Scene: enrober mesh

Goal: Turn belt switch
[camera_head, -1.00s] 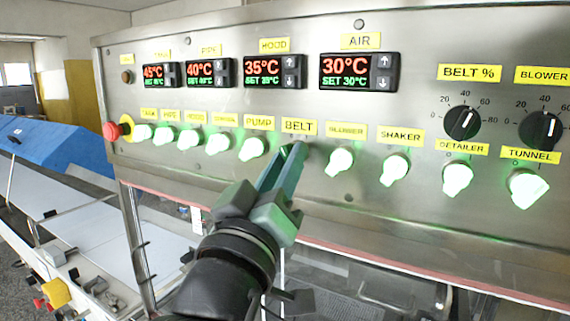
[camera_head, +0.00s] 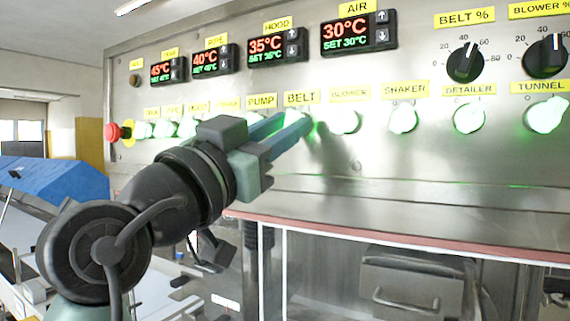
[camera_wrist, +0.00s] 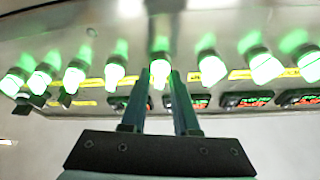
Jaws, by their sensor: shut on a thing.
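The belt switch sits under the yellow BELT label (camera_head: 302,98) on the steel control panel. In the head view my gripper (camera_head: 292,122) reaches up to it from the lower left, and its fingers hide most of the knob. In the wrist view the belt switch (camera_wrist: 160,73) glows green between the two fingertips of my gripper (camera_wrist: 160,80). The fingers are shut on it, one on each side. The knob's exact turn angle is hard to read.
The lit pump switch beside it is mostly hidden by my gripper. The blower switch (camera_head: 344,121) and shaker switch (camera_head: 403,119) glow green to the right. A red emergency button (camera_head: 114,132) is at the far left. Temperature displays (camera_head: 352,33) and black dials (camera_head: 467,63) are above.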

